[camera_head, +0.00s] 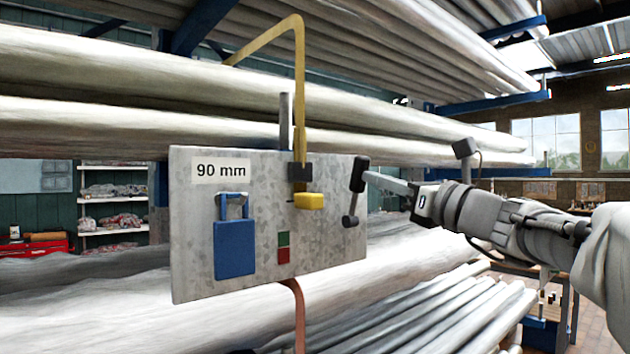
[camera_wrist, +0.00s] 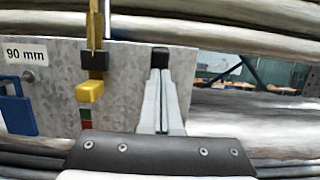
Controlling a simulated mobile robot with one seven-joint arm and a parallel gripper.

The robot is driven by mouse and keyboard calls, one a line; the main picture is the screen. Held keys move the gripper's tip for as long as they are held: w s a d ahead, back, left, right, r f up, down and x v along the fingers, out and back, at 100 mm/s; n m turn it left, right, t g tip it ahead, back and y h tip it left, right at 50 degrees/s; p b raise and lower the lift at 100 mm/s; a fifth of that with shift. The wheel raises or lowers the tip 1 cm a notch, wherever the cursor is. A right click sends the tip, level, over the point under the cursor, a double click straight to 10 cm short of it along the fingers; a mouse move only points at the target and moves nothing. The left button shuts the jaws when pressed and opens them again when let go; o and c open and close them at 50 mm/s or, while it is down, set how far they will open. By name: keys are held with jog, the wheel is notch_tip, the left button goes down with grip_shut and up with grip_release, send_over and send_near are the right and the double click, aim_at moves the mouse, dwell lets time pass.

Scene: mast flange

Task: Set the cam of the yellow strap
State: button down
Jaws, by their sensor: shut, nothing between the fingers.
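The yellow strap (camera_head: 299,95) loops down from above in front of the grey metal plate (camera_head: 190,275). It runs into a black buckle (camera_head: 300,173) with a yellow cam tab (camera_head: 309,201) under it. In the wrist view the buckle (camera_wrist: 94,66) and yellow tab (camera_wrist: 90,91) are left of my fingers. My gripper (camera_head: 369,178) is shut and empty, right of the strap. Its tips are at the black upper end (camera_head: 359,172) of a small lever on the plate's right edge. I cannot tell whether they touch. In the wrist view my fingers hide the lever's lower part.
The plate also carries a "90 mm" label (camera_head: 220,171), a blue padlock (camera_head: 234,248) and a green-and-red marker (camera_head: 283,246). Long wrapped bars (camera_head: 430,290) lie behind and below the plate, and more bars (camera_head: 90,75) lie above. A copper-coloured strip (camera_head: 297,315) hangs below.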

jog(key=p, duration=0.1)
jog(key=w+r+p, duration=0.1)
jog(key=p, duration=0.1)
jog(key=shift+a+r+g+h, duration=0.25)
jog(key=shift+a+g+h, duration=0.05)
jog(key=shift+a, duration=0.1)
jog(key=shift+w+a, duration=0.25)
jog(key=shift+w, duration=0.15)
jog(key=shift+s+f, duration=0.1)
